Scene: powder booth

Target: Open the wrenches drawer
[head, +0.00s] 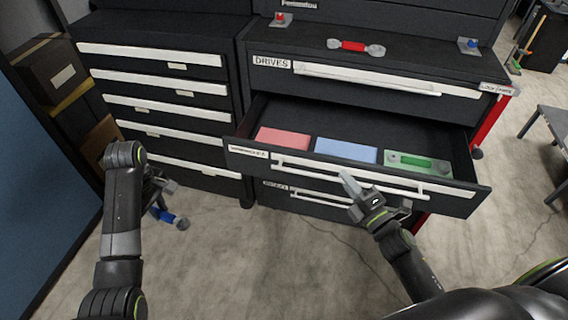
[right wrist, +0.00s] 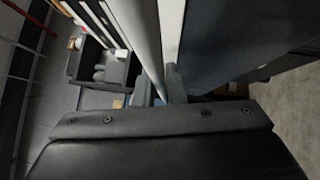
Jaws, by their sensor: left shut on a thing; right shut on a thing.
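The open drawer (head: 465,200) with a blurred label (head: 247,150), which seems to read wrenches, stands well out from the black cabinet. Its long white bar handle (head: 300,172) runs along the front. My right gripper (head: 352,187) is shut on this handle near its middle. The bar also runs up to the fingers in the right wrist view (right wrist: 145,45). My left gripper (head: 160,192) is low at the left, in front of the left cabinet, away from the drawer. It is shut on a small blue and grey object (head: 181,222), mostly hidden by the gripper.
The drawer holds a red block (head: 283,138), a blue block (head: 345,150) and a green tray (head: 400,171). The drives drawer (head: 390,82) above and another drawer (head: 290,200) below are shut. A red and grey tool (head: 354,46) lies on top. Boxes (head: 50,75) stand at left.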

